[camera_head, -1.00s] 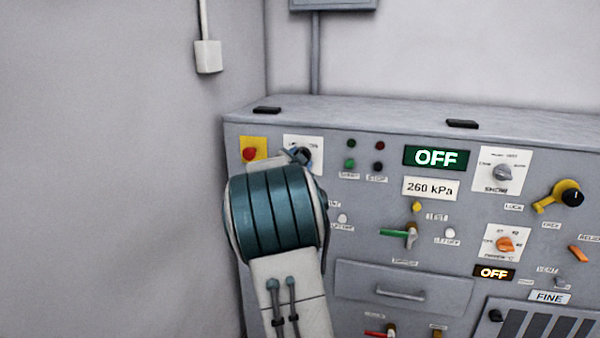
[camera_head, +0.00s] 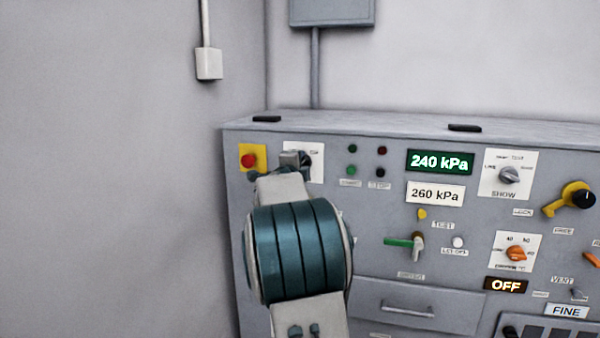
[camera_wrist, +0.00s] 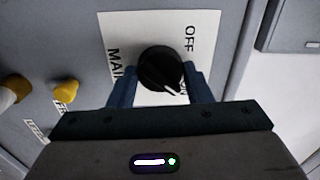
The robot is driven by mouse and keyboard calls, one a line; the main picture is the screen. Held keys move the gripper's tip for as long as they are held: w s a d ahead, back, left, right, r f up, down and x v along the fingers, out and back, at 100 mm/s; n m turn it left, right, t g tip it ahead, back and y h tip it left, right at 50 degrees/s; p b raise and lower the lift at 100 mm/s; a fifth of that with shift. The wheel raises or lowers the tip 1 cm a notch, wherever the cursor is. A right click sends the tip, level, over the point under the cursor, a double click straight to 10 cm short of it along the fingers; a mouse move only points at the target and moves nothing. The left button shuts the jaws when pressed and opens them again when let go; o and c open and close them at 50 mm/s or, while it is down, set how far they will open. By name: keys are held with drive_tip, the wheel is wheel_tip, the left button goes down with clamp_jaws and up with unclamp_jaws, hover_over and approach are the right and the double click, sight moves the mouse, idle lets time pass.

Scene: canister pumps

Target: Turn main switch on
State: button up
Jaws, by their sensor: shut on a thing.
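The main switch is a round black knob (camera_wrist: 160,66) on a white plate (camera_wrist: 132,30) in the wrist view. The plate reads OFF, and MAIN and ON are partly covered. The knob's white pointer line points to the lower right, towards ON. My gripper (camera_wrist: 162,88) has its two blue fingers on either side of the knob and is shut on it. In the head view my gripper (camera_head: 284,165) is at the switch plate (camera_head: 314,150), and most of the knob is hidden behind it. The green display (camera_head: 440,162) reads 240 kPa.
A red button on a yellow plate (camera_head: 250,159) is just left of my gripper. Small lamps and buttons (camera_head: 352,170), a green-handled valve (camera_head: 402,242) and a SHOW dial (camera_head: 509,175) are to the right. A drawer (camera_head: 408,306) is below. The wall side is clear.

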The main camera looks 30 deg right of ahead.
drive_tip(key=shift+m, duration=0.5)
drive_tip(key=o, duration=1)
drive_tip(key=v, duration=1.3)
drive_tip(key=shift+s+a, duration=0.2)
drive_tip(key=shift+a, duration=0.05)
